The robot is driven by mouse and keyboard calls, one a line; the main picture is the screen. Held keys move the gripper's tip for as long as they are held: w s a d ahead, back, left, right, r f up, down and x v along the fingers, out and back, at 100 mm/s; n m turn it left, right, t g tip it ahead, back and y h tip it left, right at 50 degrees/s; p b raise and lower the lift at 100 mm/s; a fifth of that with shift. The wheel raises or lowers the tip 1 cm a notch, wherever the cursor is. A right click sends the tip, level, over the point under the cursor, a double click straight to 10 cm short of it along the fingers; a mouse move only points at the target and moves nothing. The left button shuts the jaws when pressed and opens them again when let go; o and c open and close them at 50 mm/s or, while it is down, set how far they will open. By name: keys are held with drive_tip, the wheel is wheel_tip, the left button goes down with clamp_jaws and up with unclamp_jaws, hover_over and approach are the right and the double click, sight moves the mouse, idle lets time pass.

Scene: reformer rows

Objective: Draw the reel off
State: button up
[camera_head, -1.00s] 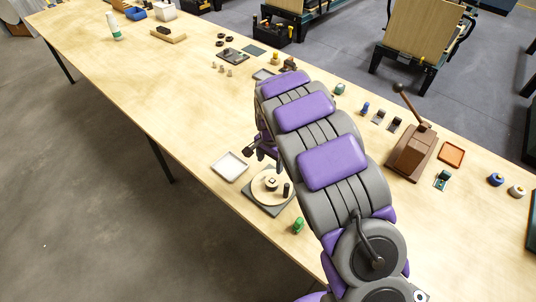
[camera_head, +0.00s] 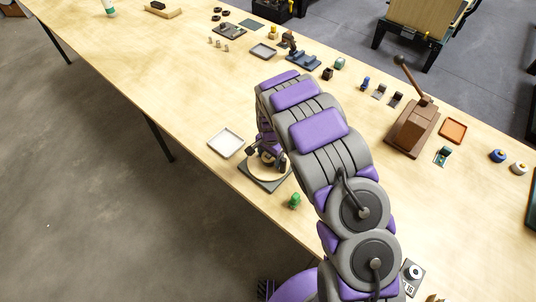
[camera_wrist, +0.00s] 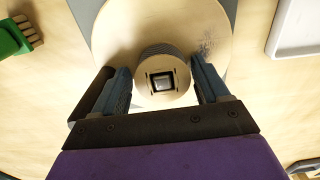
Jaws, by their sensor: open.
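The reel (camera_wrist: 162,80) stands in the wrist view between my gripper's fingers. It is a pale round spool with a dark square in its middle, and ridged grey sides show behind its top face. It sits over a pale round disc (camera_wrist: 125,20) on a grey square base (camera_head: 262,184). My gripper (camera_wrist: 163,88) is open, one finger on each side of the reel. A small gap seems to show on both sides. In the head view my gripper (camera_head: 266,152) is over the disc and hides most of the reel.
A white tray (camera_head: 226,143) lies beside the base. A green-handled brush (camera_wrist: 15,38) is on the other side, near the table's front edge. A brown lever press (camera_head: 411,130) and an orange tray (camera_head: 453,131) stand to the right. The table left of the white tray is clear.

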drive_tip(key=shift+s+r, duration=0.1)
drive_tip(key=shift+r, duration=0.05)
drive_tip(key=shift+c, duration=0.2)
drive_tip(key=shift+a, duration=0.5)
drive_tip(key=c, duration=0.5)
drive_tip(key=shift+d, duration=0.1)
drive_tip(key=shift+c, duration=0.9)
drive_tip(key=shift+d, duration=0.1)
drive_tip(key=shift+r, duration=0.1)
drive_tip(key=shift+r+p, duration=1.05)
drive_tip(key=shift+r, duration=2.1)
